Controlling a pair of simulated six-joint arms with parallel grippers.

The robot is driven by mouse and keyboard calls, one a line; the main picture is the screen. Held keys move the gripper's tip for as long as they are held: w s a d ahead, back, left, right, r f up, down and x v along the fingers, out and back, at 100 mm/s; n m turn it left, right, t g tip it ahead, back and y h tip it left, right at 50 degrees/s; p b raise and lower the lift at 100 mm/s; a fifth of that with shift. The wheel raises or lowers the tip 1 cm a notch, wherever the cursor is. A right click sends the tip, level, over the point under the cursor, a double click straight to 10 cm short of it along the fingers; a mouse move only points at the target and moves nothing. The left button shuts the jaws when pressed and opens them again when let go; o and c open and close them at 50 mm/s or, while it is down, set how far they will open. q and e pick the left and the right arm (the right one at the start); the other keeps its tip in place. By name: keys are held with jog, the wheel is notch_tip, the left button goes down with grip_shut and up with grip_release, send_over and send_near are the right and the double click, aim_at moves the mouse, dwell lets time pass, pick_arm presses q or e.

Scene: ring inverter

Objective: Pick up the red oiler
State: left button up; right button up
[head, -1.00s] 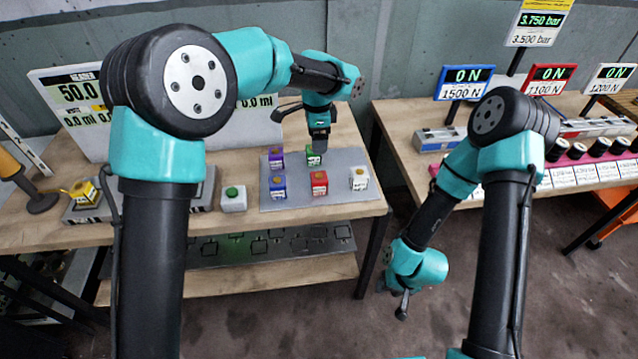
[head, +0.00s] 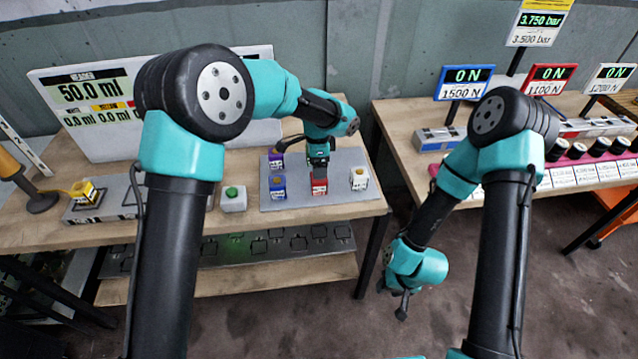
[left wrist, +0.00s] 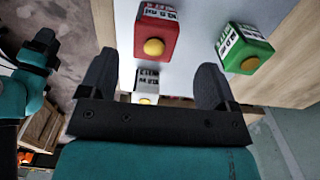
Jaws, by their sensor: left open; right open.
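The red oiler (head: 320,188) stands on a grey mat (head: 345,196) on the left bench. My left gripper (head: 319,166) is just above it in the head view and partly covers its top. In the left wrist view, the left gripper (left wrist: 155,65) is open, with nothing gripped between its two dark fingers. The red oiler (left wrist: 157,30) with its yellow cap shows beyond the fingertips there. My right gripper (head: 403,302) hangs low between the benches, open and away from the oilers.
A green oiler (left wrist: 244,46) stands beside the red one; my left gripper hides it in the head view. A white oiler (head: 359,179), blue oiler (head: 278,187) and purple oiler (head: 276,159) share the mat. A green-button box (head: 233,199) stands left of it.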

aim_at(319, 182)
pick_arm(q)
jog(key=shift+f, duration=1.45)
jog(key=shift+s+d+f, duration=0.1)
jog(key=shift+s+f, duration=0.05)
jog(key=shift+f, duration=1.15)
jog(key=shift+s+d+f, duration=0.1)
jog(key=shift+f, duration=1.2)
jog(key=c, duration=1.1)
